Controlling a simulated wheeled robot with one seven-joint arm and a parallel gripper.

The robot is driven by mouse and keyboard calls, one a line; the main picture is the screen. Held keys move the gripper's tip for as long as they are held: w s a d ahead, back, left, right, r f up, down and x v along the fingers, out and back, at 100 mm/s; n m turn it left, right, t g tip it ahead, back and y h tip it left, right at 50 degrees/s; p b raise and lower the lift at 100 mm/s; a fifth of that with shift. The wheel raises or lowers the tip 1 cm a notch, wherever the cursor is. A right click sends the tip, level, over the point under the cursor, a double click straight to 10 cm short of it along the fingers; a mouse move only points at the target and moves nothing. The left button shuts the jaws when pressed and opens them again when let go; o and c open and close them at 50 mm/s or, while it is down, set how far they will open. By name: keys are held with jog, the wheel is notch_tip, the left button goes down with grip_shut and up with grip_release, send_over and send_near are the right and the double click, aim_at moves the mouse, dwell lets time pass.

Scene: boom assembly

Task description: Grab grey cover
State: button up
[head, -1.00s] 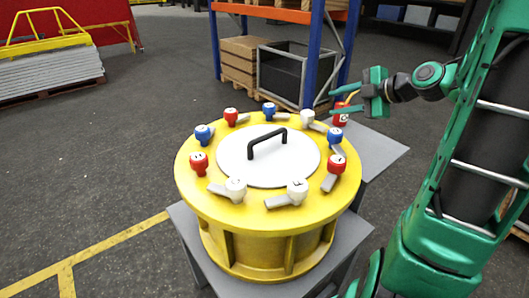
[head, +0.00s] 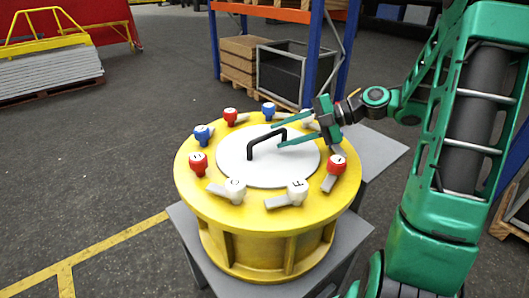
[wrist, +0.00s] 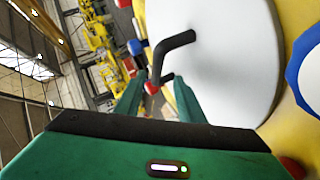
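The grey cover (head: 234,172) is a pale round disc on top of the yellow drum (head: 255,214). A black handle (head: 266,142) stands up from its middle. My gripper (head: 275,136) is open and comes in from the right at the handle. In the head view its fingers point left, one on the far side and one on the near side of the handle. In the wrist view the handle (wrist: 170,50) shows just beyond and between the fingertips (wrist: 155,82), and the cover (wrist: 235,60) fills the right side. I cannot tell whether the fingers touch the handle.
Red, blue and white knobs with grey levers ring the cover on the drum's rim, such as a white knob (head: 298,190) and a red knob (head: 337,163). The drum stands on a grey table (head: 385,150). A shelf rack (head: 315,60) stands behind.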

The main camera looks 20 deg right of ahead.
aim_at(271, 136)
jog(key=shift+w+x, duration=0.15)
jog(key=shift+x, duration=1.25)
jog(key=shift+w+x, duration=0.15)
jog(key=shift+x, duration=1.3)
jog(key=shift+s+d+r, duration=0.1)
grip_shut()
